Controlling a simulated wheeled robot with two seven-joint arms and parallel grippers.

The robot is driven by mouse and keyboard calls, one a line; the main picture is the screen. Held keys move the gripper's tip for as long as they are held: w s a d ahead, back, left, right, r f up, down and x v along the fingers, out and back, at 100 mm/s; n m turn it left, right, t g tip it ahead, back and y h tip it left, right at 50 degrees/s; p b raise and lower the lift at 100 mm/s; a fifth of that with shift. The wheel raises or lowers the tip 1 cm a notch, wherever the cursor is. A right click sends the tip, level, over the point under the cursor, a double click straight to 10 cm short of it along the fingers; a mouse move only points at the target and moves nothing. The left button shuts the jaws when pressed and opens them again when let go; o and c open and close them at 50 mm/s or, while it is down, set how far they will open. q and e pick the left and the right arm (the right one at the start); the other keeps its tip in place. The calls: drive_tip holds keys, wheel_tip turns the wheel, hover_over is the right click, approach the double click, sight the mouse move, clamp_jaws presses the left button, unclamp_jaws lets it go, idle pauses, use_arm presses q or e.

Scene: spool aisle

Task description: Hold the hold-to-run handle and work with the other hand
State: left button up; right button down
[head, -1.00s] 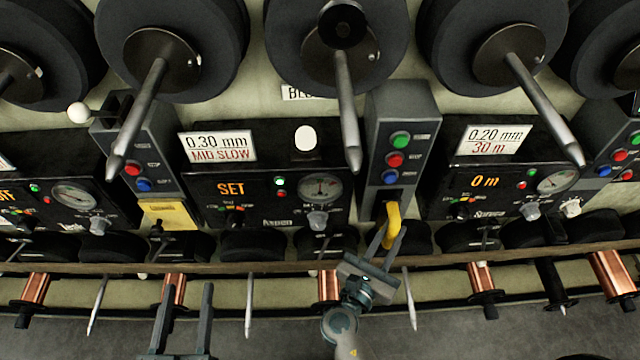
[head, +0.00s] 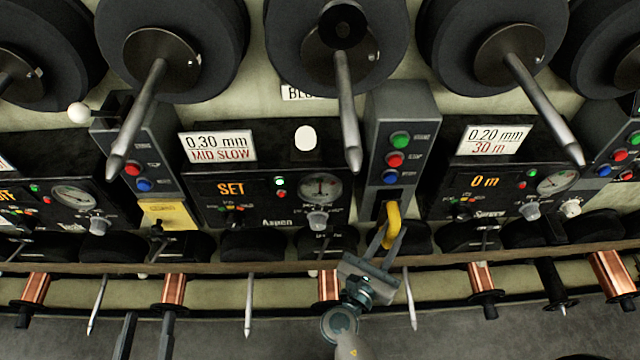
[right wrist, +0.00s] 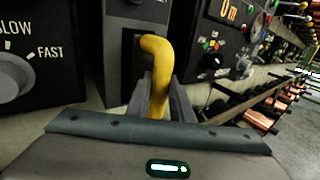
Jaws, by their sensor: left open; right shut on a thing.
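The yellow hold-to-run handle (head: 392,226) hangs from the lower part of a grey button post with green, red and blue buttons. My right gripper (head: 388,236) is shut on it; the right wrist view shows the handle (right wrist: 153,75) between the fingers (right wrist: 160,100). My left gripper (head: 146,330) is open and empty at the lower left, below the rail; only its fingers show. The Aspen panel (head: 262,190) left of the post reads SET, with a gauge, a knob (head: 317,220) and a card "0.30 mm MID SLOW" (head: 217,146) above.
A long rail (head: 230,267) crosses in front of the panels, with copper spools (head: 173,288) and pointed spindles below it. Large dark reels (head: 335,40) with protruding spindles hang above. The neighbouring panel (head: 485,185) reads 0 m. Floor space (head: 250,345) is clear at the bottom.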

drive_tip(key=shift+w+f, duration=0.1)
drive_tip(key=shift+w, duration=1.05)
drive_tip(key=c, duration=1.5)
unclamp_jaws()
